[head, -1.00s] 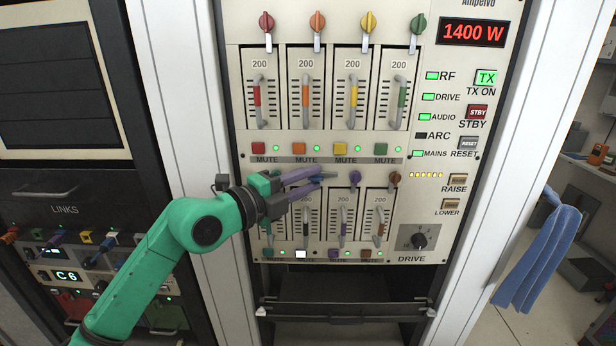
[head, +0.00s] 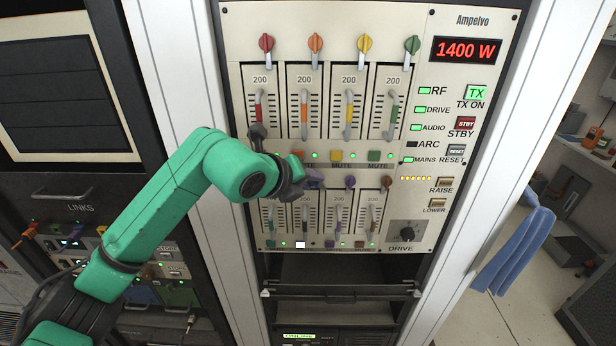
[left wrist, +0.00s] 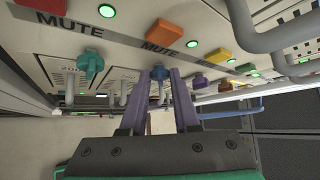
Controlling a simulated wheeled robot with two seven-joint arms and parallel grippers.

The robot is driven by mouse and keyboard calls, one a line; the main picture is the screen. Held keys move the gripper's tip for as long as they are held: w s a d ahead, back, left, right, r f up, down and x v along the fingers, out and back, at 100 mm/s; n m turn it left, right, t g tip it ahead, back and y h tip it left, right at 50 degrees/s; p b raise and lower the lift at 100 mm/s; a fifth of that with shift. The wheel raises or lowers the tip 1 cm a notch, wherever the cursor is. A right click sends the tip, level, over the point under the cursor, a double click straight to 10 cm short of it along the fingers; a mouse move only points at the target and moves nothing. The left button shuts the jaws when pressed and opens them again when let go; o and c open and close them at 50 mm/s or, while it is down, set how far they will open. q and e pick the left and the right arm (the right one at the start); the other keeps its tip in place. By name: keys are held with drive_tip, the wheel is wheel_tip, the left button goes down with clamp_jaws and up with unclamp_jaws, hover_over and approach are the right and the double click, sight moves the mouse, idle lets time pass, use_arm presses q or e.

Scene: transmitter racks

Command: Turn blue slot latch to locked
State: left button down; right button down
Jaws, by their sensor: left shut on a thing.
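The blue latch (left wrist: 158,72) is the second from the left in the lower row of slots. It sits between the purple fingertips of my left gripper (left wrist: 157,80) in the left wrist view, and the gripper is shut on it. In the head view my left gripper (head: 312,180) reaches the panel there, and its hand and fingers hide the blue latch. The angle of the latch's handle cannot be made out. The blue slot's module (head: 305,215) shows below the gripper. My right gripper is not in view.
The teal latch (left wrist: 90,62) is on one side, and the purple latch (head: 350,182) and brown latch (head: 386,183) on the other. Upper latches, such as the yellow one (head: 364,42), have handles hanging down. A white-lit button (head: 300,244) is below the blue slot.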

use_arm(q)
drive_tip(key=m+y+b, duration=0.1)
drive_tip(key=y, duration=0.2)
drive_tip(key=d+m+y+b, duration=0.1)
drive_tip(key=m+y, duration=0.1)
drive_tip(key=y, duration=0.1)
idle(0.3)
idle(0.5)
drive_tip(key=c, duration=0.7)
unclamp_jaws()
drive_tip(key=shift+o, duration=0.2)
drive_tip(key=shift+r, duration=0.1)
